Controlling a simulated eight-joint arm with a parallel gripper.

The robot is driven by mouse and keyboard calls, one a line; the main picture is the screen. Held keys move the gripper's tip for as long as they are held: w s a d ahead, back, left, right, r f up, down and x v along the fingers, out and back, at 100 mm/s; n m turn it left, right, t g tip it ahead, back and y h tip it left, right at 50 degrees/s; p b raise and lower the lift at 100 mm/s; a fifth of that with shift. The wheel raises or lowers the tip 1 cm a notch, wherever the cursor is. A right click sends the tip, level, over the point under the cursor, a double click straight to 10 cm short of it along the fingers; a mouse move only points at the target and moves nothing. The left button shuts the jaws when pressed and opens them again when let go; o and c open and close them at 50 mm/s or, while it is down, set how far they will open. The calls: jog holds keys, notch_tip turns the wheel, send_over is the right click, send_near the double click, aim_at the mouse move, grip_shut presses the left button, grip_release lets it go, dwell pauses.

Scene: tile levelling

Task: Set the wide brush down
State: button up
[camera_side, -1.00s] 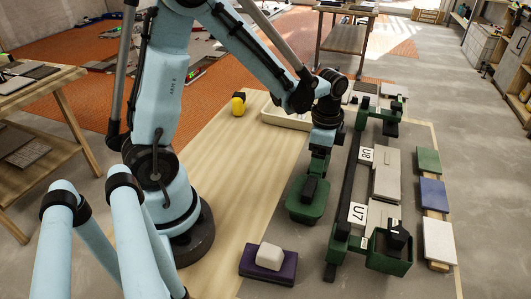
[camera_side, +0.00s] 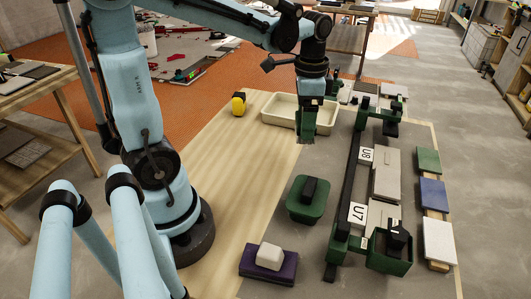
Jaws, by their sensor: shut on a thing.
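My gripper (camera_side: 307,104) points down at the near right corner of the cream tray (camera_side: 268,117). It is shut on the wide brush (camera_side: 306,124), which looks like a green block with a greyish lower edge. The brush hangs upright and hides part of the tray's right end. From this angle I cannot tell whether its lower edge touches the surface or is just above it.
A white block on a purple pad (camera_side: 268,266) sits in front. The dark rail frame (camera_side: 350,190) with labels U8 and U7 stands to the right. A yellow item (camera_side: 238,106) is left of the tray.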

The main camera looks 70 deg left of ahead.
jog(key=s+a+n, duration=0.9)
jog(key=s+n, duration=0.4)
jog(key=n, duration=0.1)
jog(key=s+a+f, duration=0.2)
jog(key=a, duration=0.1)
jog(key=s+a+f, duration=0.1)
jog(key=a+f, duration=0.1)
jog(key=a, duration=0.1)
jog(key=s+a+f, duration=0.2)
jog(key=a, duration=0.1)
jog(key=shift+s+a+f, duration=0.2)
jog(key=shift+s+a, duration=0.05)
jog(key=shift+s, duration=0.1)
jog(key=shift+f, duration=2)
jog(key=shift+f, duration=0.1)
jog(key=o, duration=1.2)
